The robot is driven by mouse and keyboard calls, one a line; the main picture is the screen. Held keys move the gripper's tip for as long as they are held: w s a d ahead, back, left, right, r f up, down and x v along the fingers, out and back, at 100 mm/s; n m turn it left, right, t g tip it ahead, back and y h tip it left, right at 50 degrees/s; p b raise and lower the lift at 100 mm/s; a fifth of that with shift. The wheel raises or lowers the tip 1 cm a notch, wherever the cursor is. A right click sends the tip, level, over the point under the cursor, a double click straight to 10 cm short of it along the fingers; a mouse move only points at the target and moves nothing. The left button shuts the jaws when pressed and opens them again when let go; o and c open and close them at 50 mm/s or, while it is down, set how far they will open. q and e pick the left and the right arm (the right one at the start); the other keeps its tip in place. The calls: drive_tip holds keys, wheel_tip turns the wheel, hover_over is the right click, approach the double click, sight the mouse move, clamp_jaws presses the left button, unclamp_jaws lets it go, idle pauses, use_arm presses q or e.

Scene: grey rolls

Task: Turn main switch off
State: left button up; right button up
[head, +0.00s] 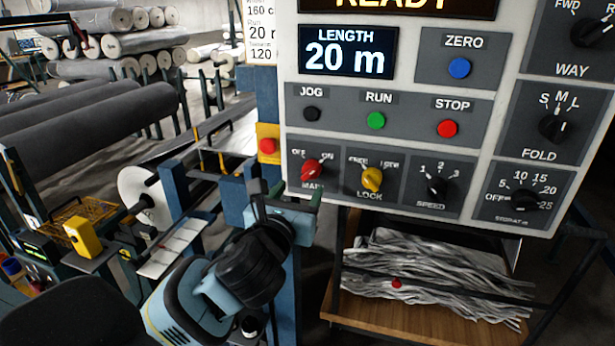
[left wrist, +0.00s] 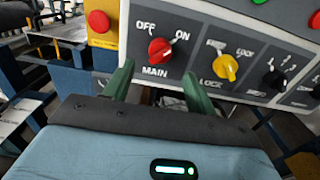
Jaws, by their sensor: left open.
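The MAIN switch (head: 311,169) is a red rotary knob at the lower left of the grey control panel (head: 400,204), with OFF printed at its upper left and ON at its upper right. In the left wrist view the red knob (left wrist: 160,50) seems to point to the upper right, towards ON. My left gripper (head: 285,202) is just below the knob in the head view. In the left wrist view its two green fingers (left wrist: 157,84) are apart and empty, one on either side below the knob, with no contact visible. My right gripper is not in view.
The yellow LOCK knob (head: 372,179) is right beside the MAIN switch, with the black SPEED knob (head: 437,187) further right. A red button on a yellow box (head: 267,146) is close on the left. Below the panel, a wooden shelf (head: 400,325) holds grey strips.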

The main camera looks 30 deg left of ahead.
sight(308, 176)
use_arm(q)
drive_tip(key=x, duration=0.6)
drive_tip(key=shift+w, duration=0.35)
drive_tip(key=c, duration=1)
